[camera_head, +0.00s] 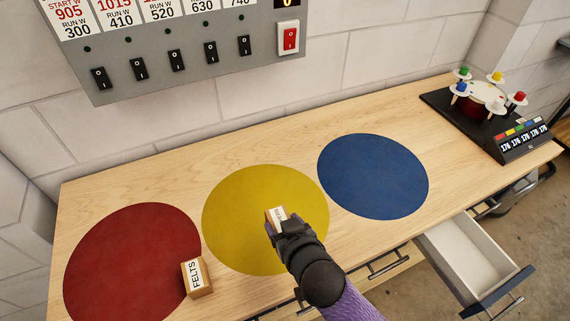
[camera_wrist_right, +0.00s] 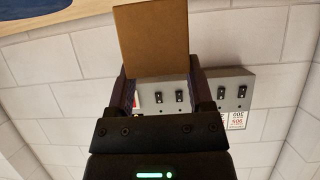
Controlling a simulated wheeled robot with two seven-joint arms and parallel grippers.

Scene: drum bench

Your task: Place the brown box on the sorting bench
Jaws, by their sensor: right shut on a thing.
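A small brown box with a white label (camera_head: 270,213) is in my right gripper (camera_head: 281,223) over the yellow circle (camera_head: 236,250) of the wooden sorting bench (camera_head: 270,147). In the right wrist view the plain brown box (camera_wrist_right: 152,35) sits between the fingers, which are shut on it. I cannot tell whether it touches the bench. A second brown box marked FELTS (camera_head: 197,278) stands at the right edge of the red circle (camera_head: 122,262). My left gripper is out of view.
A blue circle (camera_head: 373,176) lies bare to the right. A black device with coloured pegs (camera_head: 482,115) stands at the bench's right end. A drawer (camera_head: 470,262) is open at the front right. A grey switch panel (camera_head: 205,65) hangs on the wall behind.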

